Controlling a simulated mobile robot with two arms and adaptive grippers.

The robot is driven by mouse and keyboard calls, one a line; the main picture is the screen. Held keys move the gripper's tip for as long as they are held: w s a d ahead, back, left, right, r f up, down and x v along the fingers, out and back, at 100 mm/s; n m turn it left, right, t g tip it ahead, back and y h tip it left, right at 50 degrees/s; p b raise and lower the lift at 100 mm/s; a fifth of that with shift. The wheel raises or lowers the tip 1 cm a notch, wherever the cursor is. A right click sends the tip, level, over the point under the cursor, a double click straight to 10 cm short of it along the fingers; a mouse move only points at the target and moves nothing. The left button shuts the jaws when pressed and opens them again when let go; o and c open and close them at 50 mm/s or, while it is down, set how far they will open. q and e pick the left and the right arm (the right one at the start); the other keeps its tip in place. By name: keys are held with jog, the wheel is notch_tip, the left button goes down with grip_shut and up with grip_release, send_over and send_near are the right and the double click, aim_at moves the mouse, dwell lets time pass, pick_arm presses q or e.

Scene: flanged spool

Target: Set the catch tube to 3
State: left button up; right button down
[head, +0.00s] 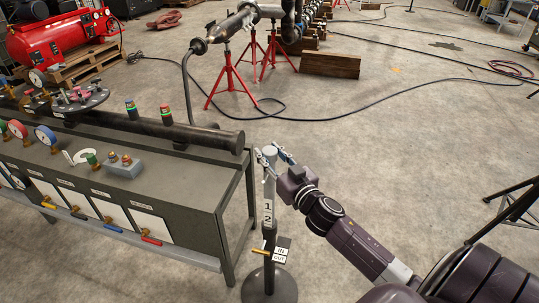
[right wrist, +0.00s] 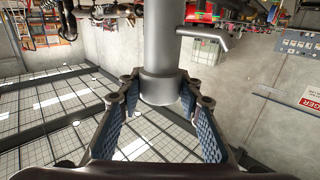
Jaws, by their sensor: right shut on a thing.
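The catch tube (head: 269,190) is a grey upright tube with the numbers 1 and 2 on its side; no 3 shows. It stands in a darker post (head: 269,238) on a round base (head: 269,287). An IN/OUT label (head: 281,250) and an orange lever (head: 259,252) are low on the post. My right gripper (head: 270,156) is shut on the tube near its top. In the right wrist view the blue-padded fingers of the gripper (right wrist: 160,92) sit on both sides of the grey tube (right wrist: 160,45). My left gripper is not in view.
A dark workbench (head: 215,195) with gauges, valves and a long black pipe (head: 150,125) stands just left of the post. Red tripod stands (head: 235,80) are behind. Black hoses (head: 350,105) cross the floor. Open floor lies to the right.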

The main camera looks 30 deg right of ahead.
notch_tip(320, 180, up, 7)
jog(key=p, duration=0.4)
jog(key=shift+w+d+f, duration=0.1)
jog(key=c, duration=1.5)
grip_release()
jog(key=shift+c, duration=0.2)
jog(key=shift+o, duration=0.9)
jog(key=shift+f, duration=0.3)
jog(key=shift+s+f, duration=0.2)
jog(key=shift+s, duration=0.35)
jog(key=s+a, duration=0.1)
jog(key=s, duration=1)
jog(key=shift+r, duration=0.2)
